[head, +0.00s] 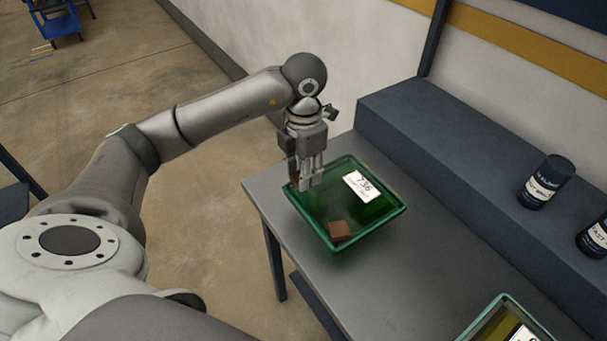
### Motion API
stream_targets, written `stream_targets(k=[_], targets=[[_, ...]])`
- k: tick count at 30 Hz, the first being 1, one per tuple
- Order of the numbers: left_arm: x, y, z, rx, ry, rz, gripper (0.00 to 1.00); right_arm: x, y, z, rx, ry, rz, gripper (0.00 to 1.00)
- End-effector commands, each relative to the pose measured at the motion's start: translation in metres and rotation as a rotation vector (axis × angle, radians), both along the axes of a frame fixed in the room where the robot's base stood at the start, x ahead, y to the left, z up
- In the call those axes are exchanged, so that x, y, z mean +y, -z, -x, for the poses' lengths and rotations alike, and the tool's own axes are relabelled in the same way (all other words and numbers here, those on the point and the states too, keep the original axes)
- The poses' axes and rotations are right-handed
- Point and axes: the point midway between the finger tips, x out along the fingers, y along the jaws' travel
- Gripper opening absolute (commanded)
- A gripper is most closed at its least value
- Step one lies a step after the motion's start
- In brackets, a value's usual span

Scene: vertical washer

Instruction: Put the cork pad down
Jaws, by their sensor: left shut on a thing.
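My left gripper (306,183) points down over the back left corner of a green tray (396,215). It is shut on a small brown piece, taken to be the cork pad (293,173), which is mostly hidden by the fingers. Whether the held piece touches the tray cannot be told. Another brown piece (339,230) with a square-looking face lies in the tray near its front edge. A white label marked 736 (362,186) is at the tray's far side. My right gripper is not in view.
The tray stands on a grey table (400,275). A second green tray (505,308) with a white label is at the lower right. A raised dark ledge (430,140) runs behind, with dark labelled canisters (545,182) on it. Bare tabletop lies between the trays.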

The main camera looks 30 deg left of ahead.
Motion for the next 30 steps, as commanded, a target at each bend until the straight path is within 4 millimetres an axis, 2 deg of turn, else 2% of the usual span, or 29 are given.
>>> stream_targets(k=[4,17,18,22,30], targets=[[0.0,0.019,0.002,0.003,0.001,0.0,0.24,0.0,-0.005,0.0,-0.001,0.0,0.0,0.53],[0.0,0.028,0.002,0.001,0.001,0.0,0.24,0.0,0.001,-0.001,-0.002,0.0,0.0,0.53],[0.0,0.026,0.001,0.0,0.001,0.0,0.35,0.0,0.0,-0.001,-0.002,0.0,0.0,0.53],[0.0,0.025,0.002,0.001,0.001,0.0,0.52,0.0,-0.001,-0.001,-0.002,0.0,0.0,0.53],[0.0,0.025,0.002,0.001,0.001,0.0,0.53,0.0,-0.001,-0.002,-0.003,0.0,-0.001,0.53]])
